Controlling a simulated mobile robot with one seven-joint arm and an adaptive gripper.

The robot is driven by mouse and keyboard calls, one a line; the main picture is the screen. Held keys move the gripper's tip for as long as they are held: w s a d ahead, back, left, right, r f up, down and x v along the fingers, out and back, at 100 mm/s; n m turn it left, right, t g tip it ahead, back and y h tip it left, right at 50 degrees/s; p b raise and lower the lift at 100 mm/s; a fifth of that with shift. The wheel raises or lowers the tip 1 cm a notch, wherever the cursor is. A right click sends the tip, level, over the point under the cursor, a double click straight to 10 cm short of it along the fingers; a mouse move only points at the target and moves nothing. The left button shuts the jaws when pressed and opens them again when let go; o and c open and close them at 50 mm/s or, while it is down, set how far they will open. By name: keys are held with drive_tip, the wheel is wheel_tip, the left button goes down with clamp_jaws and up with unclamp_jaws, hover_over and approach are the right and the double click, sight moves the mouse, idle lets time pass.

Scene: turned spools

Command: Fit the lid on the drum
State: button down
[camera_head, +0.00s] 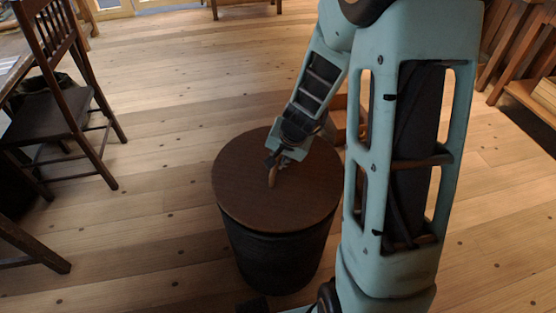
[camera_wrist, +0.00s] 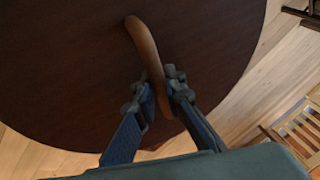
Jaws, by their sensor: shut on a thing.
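The lid (camera_head: 240,185) is a round, dark brown wooden disc. It lies over the top of the dark drum (camera_head: 277,260) on the floor; whether it is fully seated I cannot tell. A curved wooden handle (camera_head: 273,178) stands on the lid. My gripper (camera_head: 280,160) is over the lid and shut on this handle. In the wrist view the lid (camera_wrist: 70,60) fills most of the left and top, and my gripper's fingers (camera_wrist: 160,95) close on both sides of the handle (camera_wrist: 145,45). The drum is hidden beneath the lid there.
A dark wooden chair (camera_head: 55,100) stands at the left by a table edge (camera_head: 15,70). Wooden furniture (camera_head: 520,50) stands at the upper right. A slatted wooden piece (camera_wrist: 300,130) shows at the right of the wrist view. The plank floor (camera_head: 150,220) left of the drum is clear.

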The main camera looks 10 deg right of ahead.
sight(278, 171)
drive_tip(key=shift+f+b, duration=1.65)
drive_tip(key=shift+f, duration=0.25)
drive_tip(key=shift+f+b, duration=0.2)
drive_tip(key=shift+b, duration=0.2)
drive_tip(key=c, duration=1.5)
unclamp_jaws()
drive_tip(key=shift+s, duration=0.1)
drive_tip(key=shift+r, duration=0.1)
drive_tip(key=shift+r+p, duration=0.65)
drive_tip(key=shift+p, duration=0.05)
drive_tip(key=shift+r, duration=0.1)
drive_tip(key=shift+r+p, duration=3)
drive_tip(key=shift+r, duration=0.4)
